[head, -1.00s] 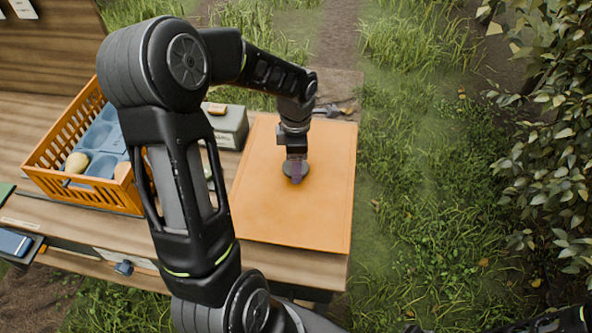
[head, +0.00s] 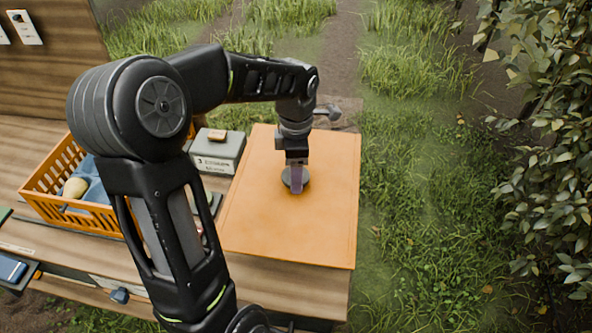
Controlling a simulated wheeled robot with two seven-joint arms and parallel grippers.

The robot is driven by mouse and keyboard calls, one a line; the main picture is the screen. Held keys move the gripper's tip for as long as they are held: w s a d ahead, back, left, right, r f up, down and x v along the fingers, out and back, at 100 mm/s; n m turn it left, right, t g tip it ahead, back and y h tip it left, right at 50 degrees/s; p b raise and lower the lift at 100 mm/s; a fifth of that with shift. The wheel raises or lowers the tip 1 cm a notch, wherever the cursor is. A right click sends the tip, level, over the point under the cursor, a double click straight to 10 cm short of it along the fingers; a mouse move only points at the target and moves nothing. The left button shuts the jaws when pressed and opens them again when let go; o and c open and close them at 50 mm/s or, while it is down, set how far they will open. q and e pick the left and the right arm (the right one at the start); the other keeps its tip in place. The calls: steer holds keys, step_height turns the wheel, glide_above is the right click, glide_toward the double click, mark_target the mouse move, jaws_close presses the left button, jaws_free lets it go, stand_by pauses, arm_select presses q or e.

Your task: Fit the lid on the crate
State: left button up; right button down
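The lid (head: 262,220) is a flat orange panel with a dark round knob at its middle, at the right end of the wooden table. My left gripper (head: 296,186) points down at the knob, its purple fingers shut on it. The lid seems to be a little above the table, but its underside is hidden. The orange slatted crate (head: 45,178) stands open at the left with a blue moulded insert (head: 90,166) and a yellow pear (head: 75,187) in it. My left arm hides the crate's right part. My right gripper is out of view.
A grey box (head: 217,152) with a small orange-brown item on top stands between crate and lid. A metal tool (head: 328,112) lies behind the lid. A blue device (head: 12,268) is at the left front edge. Grass and a leafy bush (head: 545,150) lie to the right.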

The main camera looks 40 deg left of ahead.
mark_target(331, 182)
arm_select(q)
steer(key=shift+w, duration=0.1)
steer(key=w+d+m, duration=0.1)
steer(key=d+m, duration=0.1)
steer(key=m, duration=0.1)
steer(key=w+d+m, duration=0.2)
steer(key=m, duration=0.2)
steer(key=w+d+m, duration=0.2)
steer(key=m, duration=0.2)
steer(key=shift+d+f, duration=0.25)
steer(key=shift+f, duration=0.15)
steer(key=w+d+f+m, duration=0.1)
steer(key=w+d+m, duration=0.3)
steer(key=d+m, duration=0.5)
steer(key=m, duration=0.6)
steer(key=shift+w+d, duration=0.35)
steer(key=shift+s+f, duration=0.1)
